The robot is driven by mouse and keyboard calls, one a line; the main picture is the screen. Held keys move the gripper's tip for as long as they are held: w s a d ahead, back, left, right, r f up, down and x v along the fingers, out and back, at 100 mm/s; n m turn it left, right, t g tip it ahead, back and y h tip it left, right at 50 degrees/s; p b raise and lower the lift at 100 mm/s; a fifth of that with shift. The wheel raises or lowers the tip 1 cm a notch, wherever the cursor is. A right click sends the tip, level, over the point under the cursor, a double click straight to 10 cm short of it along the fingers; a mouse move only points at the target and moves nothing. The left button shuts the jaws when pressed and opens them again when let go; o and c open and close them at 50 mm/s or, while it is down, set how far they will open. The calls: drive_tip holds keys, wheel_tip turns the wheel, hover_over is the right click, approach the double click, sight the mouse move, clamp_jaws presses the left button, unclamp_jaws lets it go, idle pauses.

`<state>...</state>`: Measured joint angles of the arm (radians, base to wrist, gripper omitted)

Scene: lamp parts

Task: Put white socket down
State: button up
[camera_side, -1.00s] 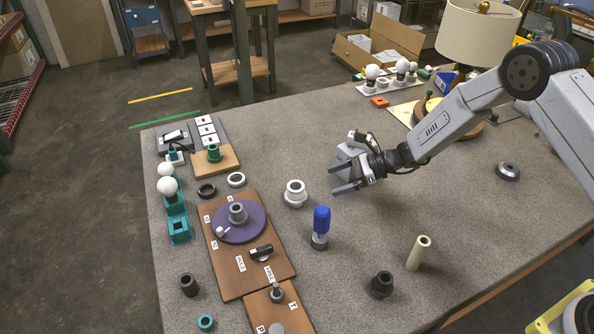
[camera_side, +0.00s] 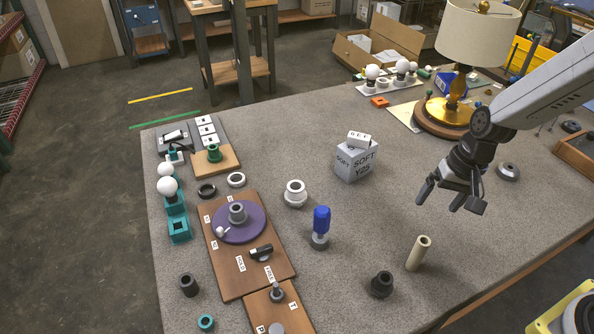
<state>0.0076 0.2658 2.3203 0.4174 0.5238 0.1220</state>
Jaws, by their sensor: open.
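The white socket (camera_side: 295,193) stands upright on the grey table, right of the brown board. It touches nothing and nothing holds it. My gripper (camera_side: 436,200) is open and empty at the right, above the table, well apart from the socket. Its fingers point down and to the left.
A grey-white box (camera_side: 355,160) with a small block on top stands behind. A blue-topped bottle (camera_side: 320,228), cream tube (camera_side: 418,253) and dark socket (camera_side: 381,284) stand in front. A lamp (camera_side: 458,85) stands at the back right.

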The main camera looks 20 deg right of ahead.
drive_tip(key=s+d+r+n+t+h, duration=0.1)
drive_tip(key=s+d+r+n+h, duration=0.1)
drive_tip(key=s+d+n, duration=0.1)
drive_tip(key=shift+s+d+r+n+t, duration=0.2)
drive_tip(key=shift+s+n+t, duration=0.2)
drive_tip(key=shift+s+n, duration=0.7)
drive_tip(key=shift+w, duration=0.25)
